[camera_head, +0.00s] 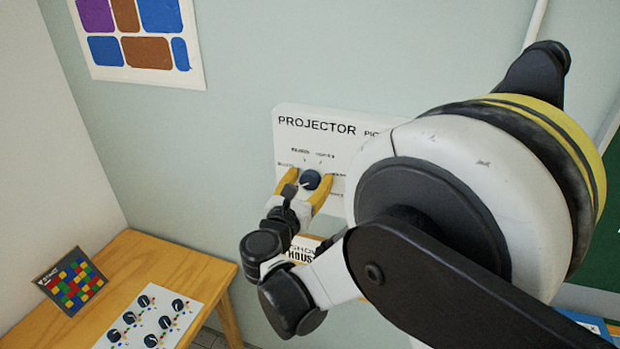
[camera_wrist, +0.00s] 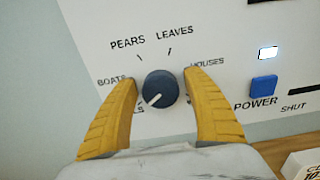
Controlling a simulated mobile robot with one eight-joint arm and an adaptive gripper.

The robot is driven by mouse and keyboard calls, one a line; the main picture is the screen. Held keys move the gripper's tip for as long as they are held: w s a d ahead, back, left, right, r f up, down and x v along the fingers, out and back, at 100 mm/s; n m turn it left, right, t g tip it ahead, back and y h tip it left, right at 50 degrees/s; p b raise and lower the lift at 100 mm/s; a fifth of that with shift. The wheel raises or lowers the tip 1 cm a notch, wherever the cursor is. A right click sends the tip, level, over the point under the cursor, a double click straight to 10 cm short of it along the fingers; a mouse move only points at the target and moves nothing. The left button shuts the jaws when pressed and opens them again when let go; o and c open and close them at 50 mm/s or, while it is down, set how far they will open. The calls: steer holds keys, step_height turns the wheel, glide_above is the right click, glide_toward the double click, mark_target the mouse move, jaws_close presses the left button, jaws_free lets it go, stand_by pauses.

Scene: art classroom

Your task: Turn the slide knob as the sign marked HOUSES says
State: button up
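The slide knob (camera_head: 311,179) is a dark round dial on the white PROJECTOR panel (camera_head: 290,141). In the wrist view the knob (camera_wrist: 161,86) has a white pointer line aimed to the lower left, at a label ending in "LS" partly hidden by the left finger. Other labels read BOATS at left, PEARS and LEAVES above, HOUSES at right. My gripper (camera_wrist: 160,77) has its yellow fingers on either side of the knob, with visible gaps; it also shows in the head view (camera_head: 309,175). A sign reading HOUS (camera_head: 301,252) is partly hidden behind my arm.
A blue POWER button (camera_wrist: 263,89) and a lit white rectangle (camera_wrist: 268,53) are right of the knob. A white sign corner (camera_wrist: 304,164) is at lower right. A wooden table (camera_head: 165,259) holds a coloured-grid card (camera_head: 70,279) and a sheet with several dials (camera_head: 139,329).

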steer(key=c, duration=0.9)
